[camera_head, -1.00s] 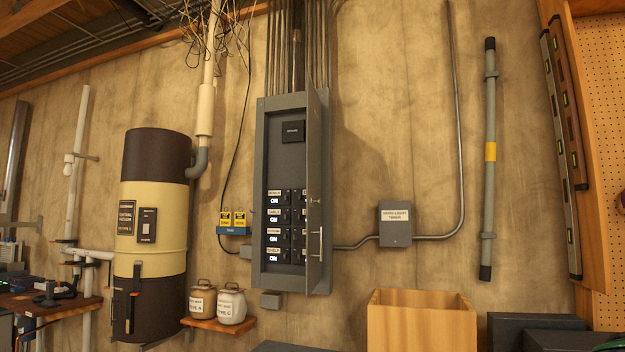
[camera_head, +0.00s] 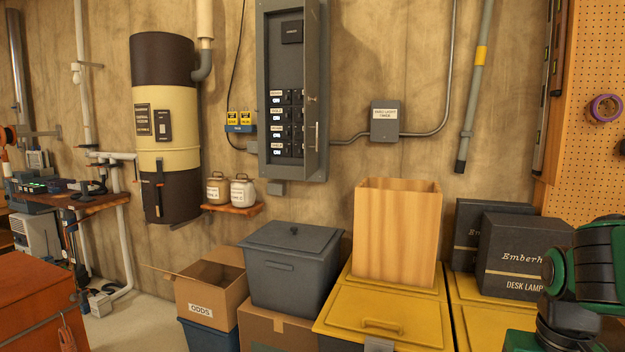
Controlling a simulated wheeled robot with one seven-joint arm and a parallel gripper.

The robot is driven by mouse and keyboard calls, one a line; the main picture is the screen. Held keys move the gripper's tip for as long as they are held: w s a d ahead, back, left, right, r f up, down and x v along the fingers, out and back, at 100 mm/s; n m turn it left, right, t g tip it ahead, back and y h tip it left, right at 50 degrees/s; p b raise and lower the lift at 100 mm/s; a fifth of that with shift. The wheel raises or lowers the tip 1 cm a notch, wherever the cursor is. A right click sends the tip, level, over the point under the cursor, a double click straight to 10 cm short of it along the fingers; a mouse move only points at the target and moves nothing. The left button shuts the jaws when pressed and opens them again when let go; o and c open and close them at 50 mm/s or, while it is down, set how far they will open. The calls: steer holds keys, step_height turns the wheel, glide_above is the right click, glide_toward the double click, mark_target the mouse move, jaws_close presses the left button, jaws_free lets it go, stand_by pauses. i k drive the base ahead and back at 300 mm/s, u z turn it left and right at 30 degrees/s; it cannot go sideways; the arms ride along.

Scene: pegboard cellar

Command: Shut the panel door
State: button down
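The grey electrical panel (camera_head: 268,172) is mounted on the wall at upper centre. Its panel door (camera_head: 311,70) is hinged on the right side and stands open, sticking out from the wall toward me, so I see it nearly edge-on. A vertical handle (camera_head: 317,136) and a small latch above it show on the door. Inside, several breaker switches (camera_head: 284,128) with ON labels are exposed. Part of my green and black arm shows at the lower right, well away from the door. My gripper is not in view.
Below the panel stand a grey lidded bin (camera_head: 290,268), an open cardboard box (camera_head: 214,285), yellow bins (camera_head: 385,312), a tall wooden box (camera_head: 396,232) and black lamp boxes (camera_head: 525,255). A brown and cream tank (camera_head: 166,125) hangs left. Bare floor shows at lower left.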

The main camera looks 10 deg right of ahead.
mark_target(311, 22)
steer(key=z, duration=0.05)
steer(key=k, duration=0.75)
steer(key=u, duration=0.6)
steer(key=i, duration=2.35)
steer(key=z, duration=0.45)
